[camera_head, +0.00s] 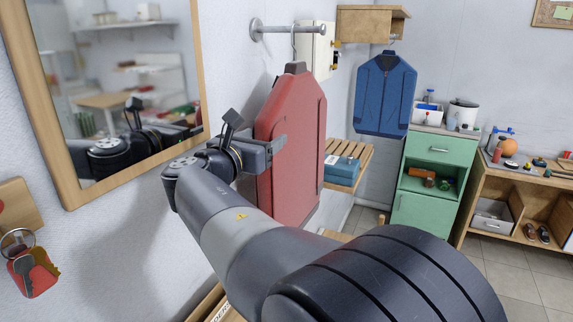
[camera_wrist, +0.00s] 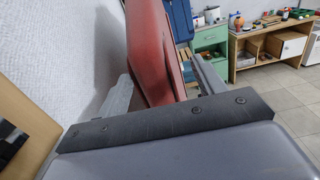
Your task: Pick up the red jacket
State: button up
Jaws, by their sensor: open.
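The red jacket (camera_head: 294,150) hangs upright from a hanger on a wall rail (camera_head: 287,29) in the head view. It also shows in the wrist view (camera_wrist: 155,50), upper middle, tilted in the picture. My gripper (camera_head: 264,146) is at the jacket's left edge in the head view, with part of the jacket hidden behind it. In the wrist view my gripper (camera_wrist: 160,85) is open, with one finger on each side of the jacket's lower part. I cannot tell whether either finger touches it.
A blue jacket (camera_head: 385,95) hangs at the back under a wooden wall shelf (camera_head: 372,24). A wooden slatted bench (camera_head: 350,172) with a blue box (camera_head: 341,171) stands behind the red jacket. A mirror (camera_head: 120,80) and keys (camera_head: 33,270) are on the left wall. A green cabinet (camera_head: 430,210) stands right.

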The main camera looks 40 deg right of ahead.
aim_at(274, 130)
jog(key=shift+w+f+p+x, duration=0.15)
jog(key=shift+p+x, duration=0.2)
jog(key=shift+x, duration=1.4)
jog(key=shift+w+f+p+x, duration=0.15)
jog(key=shift+p+x, duration=0.2)
jog(key=shift+x, duration=1.4)
jog(key=shift+a, duration=0.15)
jog(key=shift+s, duration=0.1)
jog(key=shift+c, duration=0.3)
grip_shut()
jog(key=shift+r, duration=0.15)
